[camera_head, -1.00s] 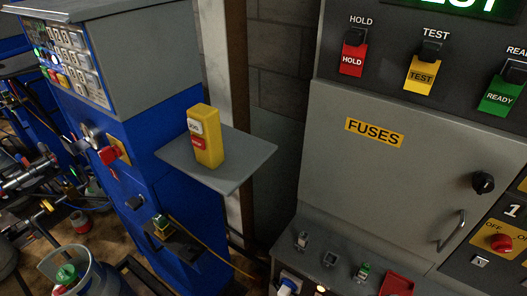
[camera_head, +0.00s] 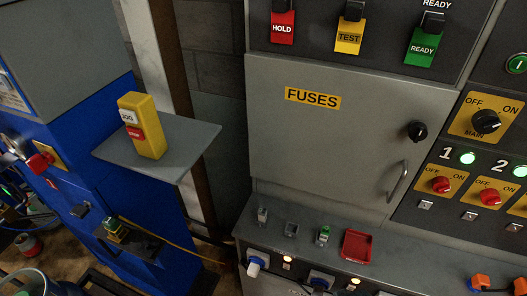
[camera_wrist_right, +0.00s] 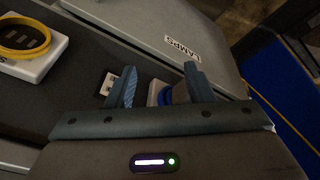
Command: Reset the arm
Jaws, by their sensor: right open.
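My right gripper (camera_wrist_right: 162,88) shows in the right wrist view with its two blue-grey fingers apart. It is open, and nothing is held between the fingers. Behind the fingers is a dark panel with a small white piece (camera_wrist_right: 107,84) and a white and blue round part (camera_wrist_right: 160,92), partly hidden by the fingers. A grey lid marked LAMPS (camera_wrist_right: 182,46) lies beyond. Neither arm nor gripper shows in the head view; my left gripper is not in view.
The grey FUSES door (camera_head: 330,140) is closed. A yellow box (camera_head: 142,126) stands on a grey shelf (camera_head: 190,140) of the blue cabinet. A red tray (camera_head: 358,245) and small sockets sit on the ledge. Red switches and a MAIN knob (camera_head: 486,121) are at right.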

